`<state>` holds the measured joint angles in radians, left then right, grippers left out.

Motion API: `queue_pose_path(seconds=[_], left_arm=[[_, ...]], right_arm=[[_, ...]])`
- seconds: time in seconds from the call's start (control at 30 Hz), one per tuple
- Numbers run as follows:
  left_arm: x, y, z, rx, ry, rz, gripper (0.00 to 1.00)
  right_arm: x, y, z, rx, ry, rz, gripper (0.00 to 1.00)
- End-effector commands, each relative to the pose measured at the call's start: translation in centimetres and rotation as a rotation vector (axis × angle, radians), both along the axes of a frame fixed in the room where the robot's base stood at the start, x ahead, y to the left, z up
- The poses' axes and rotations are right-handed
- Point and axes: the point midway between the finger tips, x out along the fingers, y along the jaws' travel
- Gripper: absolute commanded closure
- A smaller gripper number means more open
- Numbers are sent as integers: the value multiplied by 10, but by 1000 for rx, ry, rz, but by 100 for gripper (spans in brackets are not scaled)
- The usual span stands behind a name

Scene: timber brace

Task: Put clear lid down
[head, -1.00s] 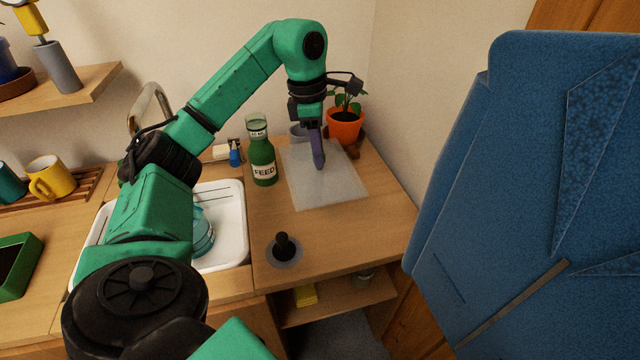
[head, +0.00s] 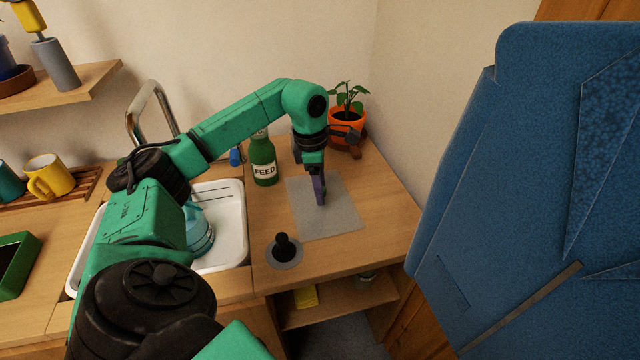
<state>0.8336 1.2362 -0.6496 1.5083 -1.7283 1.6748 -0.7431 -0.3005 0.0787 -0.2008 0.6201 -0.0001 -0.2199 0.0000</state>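The clear lid (head: 338,222) is a flat, see-through, greyish sheet over the right part of the wooden counter, in the head view. My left gripper (head: 320,200) points down at the middle of the lid, its fingers close together. It appears shut on the lid, though the grip point is hidden by the fingers. The lid looks level and low over the counter; I cannot tell whether it touches the wood. My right gripper is not in view.
A green FEED bottle (head: 264,163) stands left of the lid and an orange plant pot (head: 345,130) behind it. A black knob on a grey disc (head: 284,262) lies in front. The white sink (head: 232,225) is left. A large blue object (head: 520,190) blocks the right.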

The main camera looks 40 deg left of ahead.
Motion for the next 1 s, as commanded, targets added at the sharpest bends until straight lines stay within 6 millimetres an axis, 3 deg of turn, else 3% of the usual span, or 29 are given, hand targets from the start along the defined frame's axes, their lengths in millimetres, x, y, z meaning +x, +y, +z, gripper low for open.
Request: queue_pose_path(seconds=[0.3,0.37,0.7,0.83,1.0], left_arm=[[0,0,8,0,-2,0,38],[0,1,18,0,-5,0,38],[-6,9,106,-1,-5,-1,38],[-8,11,121,-1,-2,-1,38],[-9,11,123,-1,1,-1,38]], right_arm=[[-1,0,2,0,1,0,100],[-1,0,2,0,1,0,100],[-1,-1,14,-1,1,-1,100],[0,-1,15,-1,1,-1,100],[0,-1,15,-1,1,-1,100]])
